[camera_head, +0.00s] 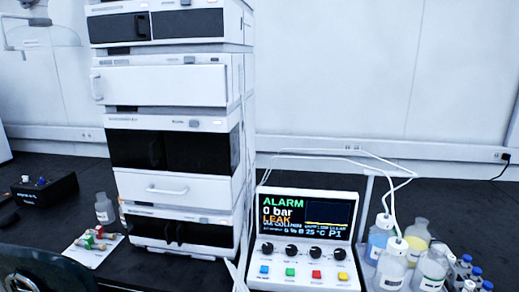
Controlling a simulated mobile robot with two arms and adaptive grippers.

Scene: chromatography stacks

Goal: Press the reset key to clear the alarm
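The white control unit (305,235) stands on the dark bench, right of the tall instrument stack. Its screen (306,216) reads "ALARM", "0 bar" and "LEAK", with smaller text below. Under the screen is a row of several black knobs (291,250). Below them are a blue key (264,270), a green key (290,272), a red key (316,274) and a yellow key (342,276). The labels by the keys are too small to read, so I cannot tell which one is reset. Neither of my grippers can be made out in this view.
The white chromatography stack (170,178) rises left of the unit. Several bottles, one with blue liquid (379,240), crowd its right side, with white tubes above. A white card (92,250) with small fittings and a black box (45,190) lie at left.

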